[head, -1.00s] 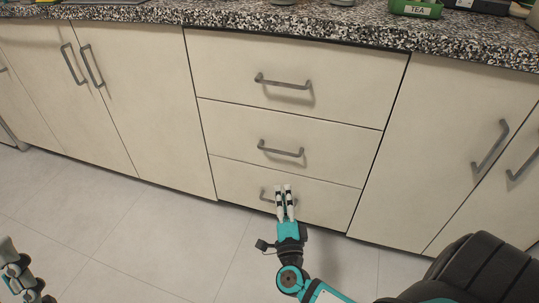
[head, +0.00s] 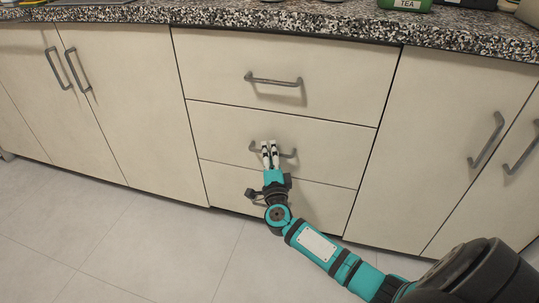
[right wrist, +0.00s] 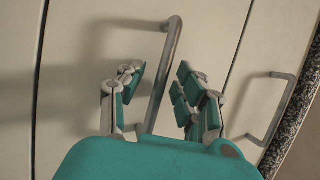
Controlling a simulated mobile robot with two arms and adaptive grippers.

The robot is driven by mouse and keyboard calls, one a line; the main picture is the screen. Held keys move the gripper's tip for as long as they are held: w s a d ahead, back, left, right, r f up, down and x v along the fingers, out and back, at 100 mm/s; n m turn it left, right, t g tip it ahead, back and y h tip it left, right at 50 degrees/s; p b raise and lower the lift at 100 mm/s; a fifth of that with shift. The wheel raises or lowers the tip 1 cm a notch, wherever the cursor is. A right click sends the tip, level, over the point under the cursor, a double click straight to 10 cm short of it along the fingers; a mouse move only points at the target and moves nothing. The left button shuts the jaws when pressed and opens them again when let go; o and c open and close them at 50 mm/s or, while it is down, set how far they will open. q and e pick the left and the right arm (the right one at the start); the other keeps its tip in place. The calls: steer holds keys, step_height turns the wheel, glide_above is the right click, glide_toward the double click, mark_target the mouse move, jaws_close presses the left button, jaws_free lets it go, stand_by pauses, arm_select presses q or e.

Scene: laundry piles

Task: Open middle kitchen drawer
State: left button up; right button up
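The middle drawer (head: 335,150) is a cream front in the stack of three, flush with the cabinet and shut. Its grey bar handle (head: 288,155) runs sideways across the front. My right gripper (head: 269,145) is in front of this handle, and its fingers cover part of the bar. In the right wrist view the handle (right wrist: 162,75) passes between the two spread fingers (right wrist: 158,95), with space on both sides. Contact with the bar cannot be told. My left gripper is not in view.
The top drawer (head: 215,70) and the bottom drawer (head: 325,205) are shut, above and below. Cabinet doors (head: 120,110) flank the stack. A speckled countertop (head: 300,20) overhangs it, with a green TEA container (head: 405,4) near the back. The tiled floor (head: 150,245) in front is clear.

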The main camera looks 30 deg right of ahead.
jaws_close()
steer(key=shift+a, duration=0.1)
stand_by(0.5)
